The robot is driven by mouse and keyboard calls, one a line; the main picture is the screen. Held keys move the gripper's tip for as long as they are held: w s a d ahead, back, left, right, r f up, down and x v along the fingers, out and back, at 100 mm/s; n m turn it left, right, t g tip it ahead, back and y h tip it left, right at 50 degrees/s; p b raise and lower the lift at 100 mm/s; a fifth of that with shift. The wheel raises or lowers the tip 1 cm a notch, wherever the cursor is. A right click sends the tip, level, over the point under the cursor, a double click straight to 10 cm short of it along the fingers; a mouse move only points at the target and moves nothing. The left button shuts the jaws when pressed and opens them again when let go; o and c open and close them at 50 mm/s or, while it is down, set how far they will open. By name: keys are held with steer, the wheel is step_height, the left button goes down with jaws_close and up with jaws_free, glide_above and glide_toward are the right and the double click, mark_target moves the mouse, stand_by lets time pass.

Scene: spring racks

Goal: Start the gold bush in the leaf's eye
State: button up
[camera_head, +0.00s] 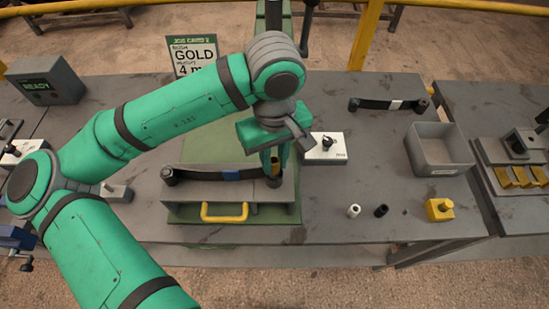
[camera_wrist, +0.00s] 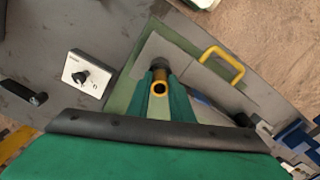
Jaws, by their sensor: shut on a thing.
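My gripper (camera_head: 274,161) points down over the right end of the black leaf spring (camera_head: 210,175), which lies on a grey carrier with a blue mark at its middle. In the wrist view my gripper (camera_wrist: 160,88) is shut on the gold bush (camera_wrist: 160,88), which shows as a gold ring between the green fingertips. The leaf's eye (camera_wrist: 160,66) shows as a dark round shape just beyond the bush. The leaf's right eye (camera_head: 273,182) sits right below the fingers in the head view. I cannot tell whether the bush touches the eye.
A job card (camera_head: 193,55) reads gold bush, 4 m. A white plate with a black knob (camera_head: 325,148) stands right of the carrier. A grey bin (camera_head: 438,150), a second leaf (camera_head: 388,104), a white bush (camera_head: 354,211), a black bush (camera_head: 381,211) and a yellow block (camera_head: 439,210) lie further right.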

steer(key=shift+f, duration=0.85)
steer(key=o, duration=1)
steer(key=shift+o, duration=0.5)
steer(key=o, duration=0.3)
steer(key=shift+o, duration=0.2)
steer(key=shift+r, duration=0.1)
step_height(320, 180, up, 7)
steer(key=shift+a, duration=0.1)
